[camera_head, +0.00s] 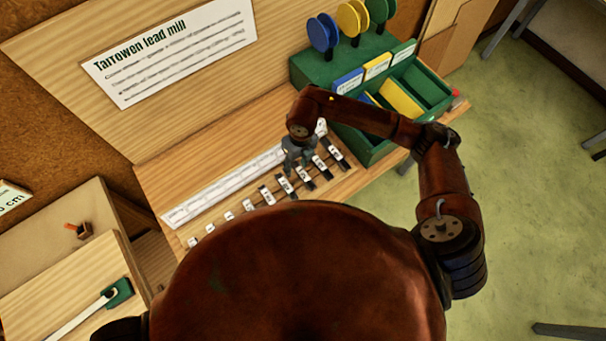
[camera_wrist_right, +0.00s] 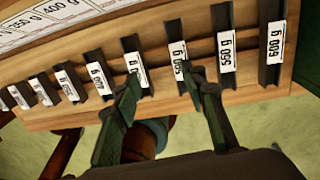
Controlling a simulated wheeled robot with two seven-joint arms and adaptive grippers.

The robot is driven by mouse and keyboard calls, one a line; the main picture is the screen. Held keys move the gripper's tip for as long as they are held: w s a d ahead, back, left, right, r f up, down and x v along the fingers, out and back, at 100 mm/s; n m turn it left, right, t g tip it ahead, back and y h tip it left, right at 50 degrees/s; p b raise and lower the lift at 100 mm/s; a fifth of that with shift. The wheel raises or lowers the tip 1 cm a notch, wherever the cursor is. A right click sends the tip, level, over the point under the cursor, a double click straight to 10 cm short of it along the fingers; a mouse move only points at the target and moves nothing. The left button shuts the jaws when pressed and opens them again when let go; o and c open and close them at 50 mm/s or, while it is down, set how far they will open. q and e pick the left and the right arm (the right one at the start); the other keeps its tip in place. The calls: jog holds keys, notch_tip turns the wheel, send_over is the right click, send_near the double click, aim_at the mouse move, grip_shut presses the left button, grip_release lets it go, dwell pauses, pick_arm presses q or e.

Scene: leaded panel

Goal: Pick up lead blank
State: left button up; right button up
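The lead blanks are dark grey bars with white weight labels, standing in a row on the wooden bench (camera_head: 350,180). Smaller blanks run to the left, including one (camera_wrist_right: 189,15) near my right fingertip and another (camera_wrist_right: 129,42) near my left fingertip. My right gripper (camera_wrist_right: 162,76) is open and empty, its fingers apart close to these two; contact cannot be told. In the head view it hangs over the row (camera_head: 297,155). My left gripper is not in view.
A green rack (camera_head: 310,70) with blue, yellow and green discs and bins stands at the row's right end. A printed strip (camera_head: 225,185) lies behind the blanks. A sign board (camera_head: 170,50) rises at the back. Open green floor (camera_head: 530,200) lies to the right.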

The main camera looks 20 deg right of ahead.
aim_at(303, 174)
jog(key=shift+w+d+f+h, duration=0.1)
jog(key=shift+w+d+h, duration=0.1)
jog(key=shift+d, duration=0.3)
jog(key=shift+w+d+h, duration=0.2)
jog(key=shift+d, duration=0.3)
jog(key=shift+d+f, duration=0.25)
jog(key=shift+f, duration=0.05)
jog(key=f, duration=0.2)
jog(key=f+p, duration=0.1)
jog(key=f, duration=0.3)
jog(key=shift+s, duration=0.35)
jog(key=shift+w+f, duration=0.1)
jog(key=shift+f, duration=0.45)
jog(key=shift+c, duration=0.6)
grip_shut()
jog(key=shift+a, duration=0.1)
